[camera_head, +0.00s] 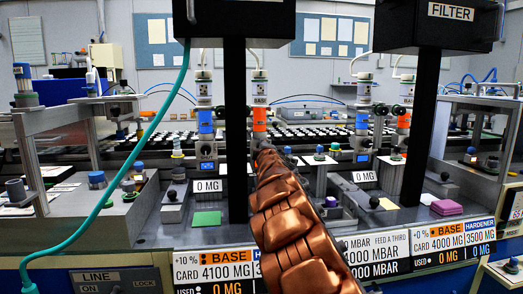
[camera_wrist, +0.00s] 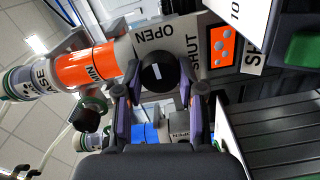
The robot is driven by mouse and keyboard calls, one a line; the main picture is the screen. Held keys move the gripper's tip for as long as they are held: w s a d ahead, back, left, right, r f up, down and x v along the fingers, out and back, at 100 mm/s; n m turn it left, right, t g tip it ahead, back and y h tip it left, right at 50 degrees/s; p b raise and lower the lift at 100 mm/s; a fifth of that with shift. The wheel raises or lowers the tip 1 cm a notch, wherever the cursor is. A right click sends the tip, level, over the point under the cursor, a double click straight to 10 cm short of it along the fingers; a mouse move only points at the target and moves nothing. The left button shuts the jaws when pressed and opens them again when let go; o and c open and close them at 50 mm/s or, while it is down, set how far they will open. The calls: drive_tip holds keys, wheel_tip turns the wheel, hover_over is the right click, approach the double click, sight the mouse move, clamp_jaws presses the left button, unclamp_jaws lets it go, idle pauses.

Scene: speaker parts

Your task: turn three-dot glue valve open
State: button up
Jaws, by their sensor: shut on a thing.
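In the wrist view, a round black valve knob (camera_wrist: 158,72) with a short white mark sits on a grey valve body between the printed words OPEN and SHUT. An orange plate (camera_wrist: 222,46) with pale dots is beside it. My gripper (camera_wrist: 162,88) has a finger on each side of the knob and is shut on it. An orange-banded glue cartridge (camera_wrist: 92,67) joins the valve body. In the head view, the orange-banded BASE cartridge (camera_head: 259,118) stands above the end of my arm, which hides the knob and the gripper.
A blue-banded cartridge (camera_head: 205,122) stands to the left, and another blue-and-orange pair stands at right. Black posts flank the BASE cartridge. A teal hose (camera_head: 150,130) hangs at left. In the wrist view, a blue-banded valve (camera_wrist: 148,133) lies close below the fingers.

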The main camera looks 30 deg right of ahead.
drive_tip(key=o, duration=1.1)
drive_tip(key=shift+o, duration=0.2)
drive_tip(key=shift+a, duration=0.1)
drive_tip(key=v, duration=1.2)
